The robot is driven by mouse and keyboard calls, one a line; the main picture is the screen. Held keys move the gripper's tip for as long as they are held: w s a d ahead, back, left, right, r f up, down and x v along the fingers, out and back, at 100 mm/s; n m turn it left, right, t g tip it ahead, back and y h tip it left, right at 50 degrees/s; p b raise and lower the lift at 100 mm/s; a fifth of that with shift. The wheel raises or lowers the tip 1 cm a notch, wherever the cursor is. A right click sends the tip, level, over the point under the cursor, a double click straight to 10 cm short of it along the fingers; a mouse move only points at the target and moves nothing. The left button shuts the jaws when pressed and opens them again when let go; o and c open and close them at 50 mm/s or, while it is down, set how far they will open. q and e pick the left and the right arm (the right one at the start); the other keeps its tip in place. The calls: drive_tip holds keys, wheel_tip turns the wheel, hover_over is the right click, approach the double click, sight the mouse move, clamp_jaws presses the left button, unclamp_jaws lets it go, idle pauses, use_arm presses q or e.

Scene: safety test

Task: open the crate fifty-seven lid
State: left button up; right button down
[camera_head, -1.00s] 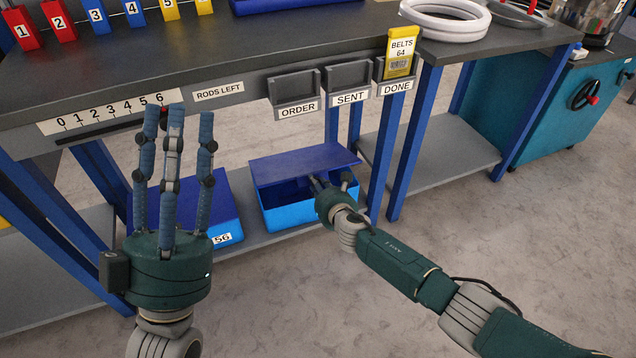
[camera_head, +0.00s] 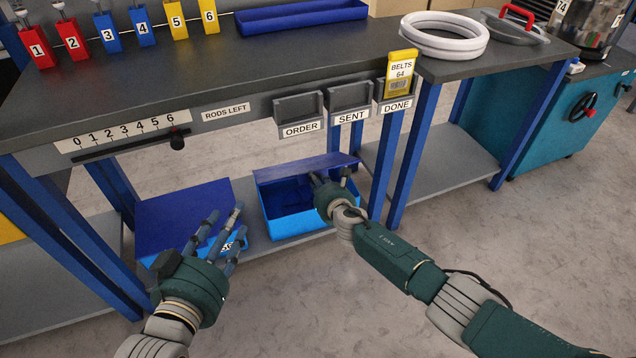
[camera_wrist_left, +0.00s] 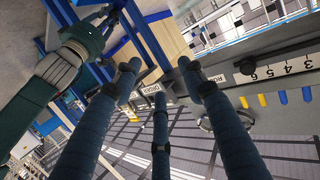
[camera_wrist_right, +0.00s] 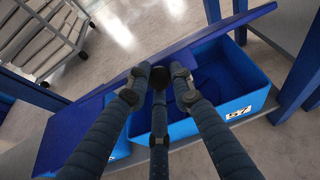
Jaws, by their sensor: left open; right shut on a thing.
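Crate fifty-seven (camera_head: 300,226) is a light-blue box on the low shelf. Its 57 label shows in the right wrist view (camera_wrist_right: 238,113). Its dark-blue lid (camera_head: 290,172) is raised and tilted up toward the back, with the inside partly visible. The lid crosses the right wrist view behind my fingers (camera_wrist_right: 215,42). My right gripper (camera_head: 328,182) is shut on the lid near its right part; the fingers hide the exact contact. My left gripper (camera_head: 226,230) is open and empty, in front of the neighbouring crate.
A crate with a closed dark-blue lid (camera_head: 180,212) stands to the left on the same shelf (camera_head: 258,245). Blue table legs (camera_head: 402,150) flank the space. The workbench (camera_head: 240,70) overhangs above, with ORDER, SENT and DONE holders on its front. Open floor (camera_head: 480,260) lies to the right.

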use_arm(q)
drive_tip(key=shift+s+a+f+g+y+p, duration=0.1)
drive_tip(key=shift+s+a+f+g+y, duration=0.2)
drive_tip(key=shift+f, duration=0.45)
drive_tip(key=shift+s+a+f+g+h+p, duration=0.15)
drive_tip(key=shift+s+f+g, duration=0.25)
drive_tip(key=shift+f, duration=0.35)
drive_tip(key=shift+s+a+f+g+y+p, duration=0.1)
drive_tip(key=shift+s+f+g+y, duration=0.25)
drive_tip(key=shift+f, duration=0.4)
use_arm(e)
drive_tip(key=shift+w+a+r, duration=0.2)
drive_tip(key=shift+w+r, duration=0.25)
drive_tip(key=shift+r, duration=0.3)
drive_tip(key=c, duration=1.5)
unclamp_jaws()
use_arm(q)
drive_tip(key=shift+r, duration=0.1)
drive_tip(key=shift+w, duration=0.1)
use_arm(e)
drive_tip(key=shift+s+d, duration=0.1)
drive_tip(key=shift+d, duration=0.05)
drive_tip(key=shift+s+d+r, duration=0.2)
drive_tip(key=shift+s+r, duration=0.05)
drive_tip(key=shift+s, duration=0.05)
drive_tip(key=v, duration=1.1)
drive_tip(key=shift+s+a+f, duration=0.1)
drive_tip(key=shift+s+a, duration=0.05)
drive_tip(key=shift+a, duration=0.05)
